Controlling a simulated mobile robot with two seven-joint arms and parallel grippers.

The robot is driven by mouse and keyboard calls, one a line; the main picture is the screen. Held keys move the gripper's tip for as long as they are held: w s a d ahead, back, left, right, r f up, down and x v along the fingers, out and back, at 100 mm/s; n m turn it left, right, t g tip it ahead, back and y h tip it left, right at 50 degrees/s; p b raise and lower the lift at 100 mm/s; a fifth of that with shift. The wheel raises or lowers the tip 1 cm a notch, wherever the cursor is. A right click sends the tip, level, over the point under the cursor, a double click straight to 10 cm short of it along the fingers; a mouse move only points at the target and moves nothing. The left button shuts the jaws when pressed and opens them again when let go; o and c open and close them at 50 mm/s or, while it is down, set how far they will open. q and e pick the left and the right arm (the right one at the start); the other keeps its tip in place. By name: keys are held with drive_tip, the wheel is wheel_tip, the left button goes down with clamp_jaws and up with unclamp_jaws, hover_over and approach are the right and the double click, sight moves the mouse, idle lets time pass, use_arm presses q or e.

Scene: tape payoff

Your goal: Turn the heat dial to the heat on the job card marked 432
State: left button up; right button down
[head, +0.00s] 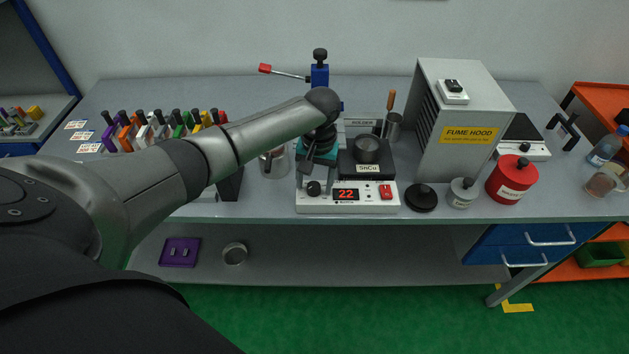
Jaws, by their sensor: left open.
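The heat dial is a black knob (313,188) on the front left of a white heater unit (348,207). The unit's red display (346,194) reads 22. My left gripper (312,176) points down just above and behind the dial, its jaws open. Whether a finger touches the dial I cannot tell. Small white job cards (88,148) with orange print lie at the bench's left end; their numbers are too small to read. My right gripper is out of view.
The fume hood (464,125) and a red can (511,179) stand farther right.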

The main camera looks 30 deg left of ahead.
use_arm(q)
drive_tip(key=shift+c, duration=0.3)
clamp_jaws()
idle(0.3)
